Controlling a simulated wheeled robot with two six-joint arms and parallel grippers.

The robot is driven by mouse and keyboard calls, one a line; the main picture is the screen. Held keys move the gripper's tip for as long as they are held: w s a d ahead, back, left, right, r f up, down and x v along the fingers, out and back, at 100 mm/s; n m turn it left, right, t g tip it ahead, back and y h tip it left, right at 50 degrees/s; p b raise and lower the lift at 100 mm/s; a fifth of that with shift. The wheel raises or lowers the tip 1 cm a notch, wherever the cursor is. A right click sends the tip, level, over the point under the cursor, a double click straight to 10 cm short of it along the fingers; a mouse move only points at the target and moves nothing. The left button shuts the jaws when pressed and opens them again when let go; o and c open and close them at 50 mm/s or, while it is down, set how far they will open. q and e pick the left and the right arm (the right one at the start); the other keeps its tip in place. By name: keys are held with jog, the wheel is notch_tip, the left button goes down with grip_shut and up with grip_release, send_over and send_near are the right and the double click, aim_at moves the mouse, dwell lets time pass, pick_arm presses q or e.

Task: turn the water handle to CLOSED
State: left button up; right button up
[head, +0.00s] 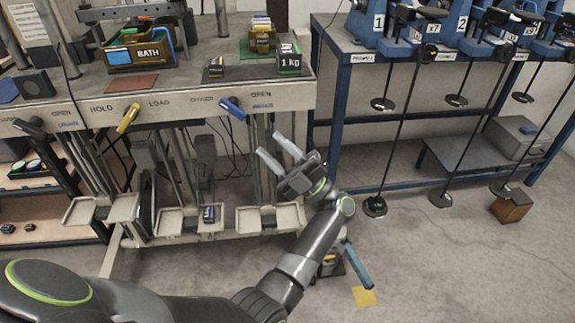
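A blue lever handle (232,108) sits on the front edge of the pale bench (180,103). It is tilted, with its upper end to the left, between a label that seems to read CLOSED (202,100) and an OPEN label (261,95). Small blue markings below the labels are too small to read, so I cannot confirm that it is the water handle. My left gripper (268,144) is open and empty, below and to the right of the blue handle and apart from it. My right gripper does not show.
A yellow handle (128,118) and a black handle (29,125) are farther left along the bench edge. A BATH box (148,52) and a 1 kg block (289,58) stand on top. Metal trays (180,221) hang below. A blue rack (335,105) is at right.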

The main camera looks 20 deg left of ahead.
pick_arm(q)
jog(key=shift+d+f+g+b, duration=0.3)
jog(key=shift+d+f, duration=0.85)
jog(key=shift+d, duration=0.25)
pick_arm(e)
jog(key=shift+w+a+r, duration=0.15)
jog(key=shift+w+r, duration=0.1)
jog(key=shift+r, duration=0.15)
